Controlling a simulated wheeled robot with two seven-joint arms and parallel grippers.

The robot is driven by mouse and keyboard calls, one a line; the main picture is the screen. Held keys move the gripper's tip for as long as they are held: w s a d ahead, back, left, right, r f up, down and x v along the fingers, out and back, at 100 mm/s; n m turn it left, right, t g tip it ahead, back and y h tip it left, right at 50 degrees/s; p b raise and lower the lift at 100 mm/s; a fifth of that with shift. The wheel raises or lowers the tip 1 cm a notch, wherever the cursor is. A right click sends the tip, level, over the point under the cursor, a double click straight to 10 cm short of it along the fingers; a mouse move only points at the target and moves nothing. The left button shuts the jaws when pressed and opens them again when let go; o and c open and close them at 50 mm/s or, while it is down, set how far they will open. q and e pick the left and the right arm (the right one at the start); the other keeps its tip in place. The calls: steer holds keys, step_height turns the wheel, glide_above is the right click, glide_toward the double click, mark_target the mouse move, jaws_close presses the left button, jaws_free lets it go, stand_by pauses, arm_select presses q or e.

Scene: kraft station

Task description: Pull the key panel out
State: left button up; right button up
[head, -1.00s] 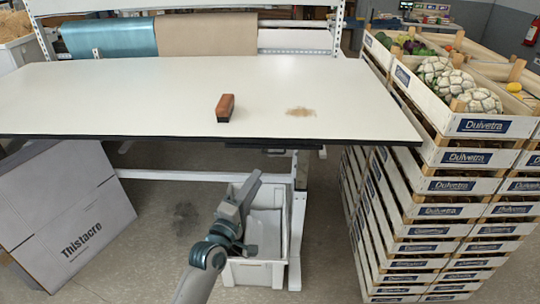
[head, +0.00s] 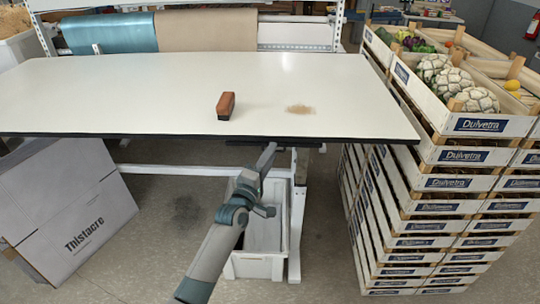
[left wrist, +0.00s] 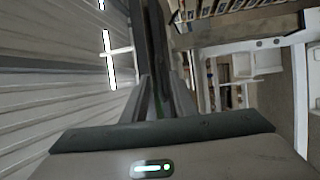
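The key panel (head: 268,143) shows in the head view as a thin dark strip under the front edge of the white table, right of the middle. My left gripper (head: 268,152) has its tip up at this strip, below the table edge. In the left wrist view a long dark bar (left wrist: 155,45), which looks like the panel's edge, runs ahead of and between the two fingers of my left gripper (left wrist: 161,80). The fingers stand apart; firm contact with the bar cannot be made out. My right gripper is out of view.
A brown-handled block (head: 226,106) and a patch of brown dust (head: 300,109) are on the white table (head: 120,95). A white bin (head: 255,266) stands under it behind my left arm. Stacked crates (head: 440,200) stand to the right, a large carton (head: 75,215) to the left.

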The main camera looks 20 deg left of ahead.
arm_select(q)
steer(key=shift+c, duration=0.3)
jaws_close()
steer(key=shift+s, duration=0.1)
stand_by(1.0)
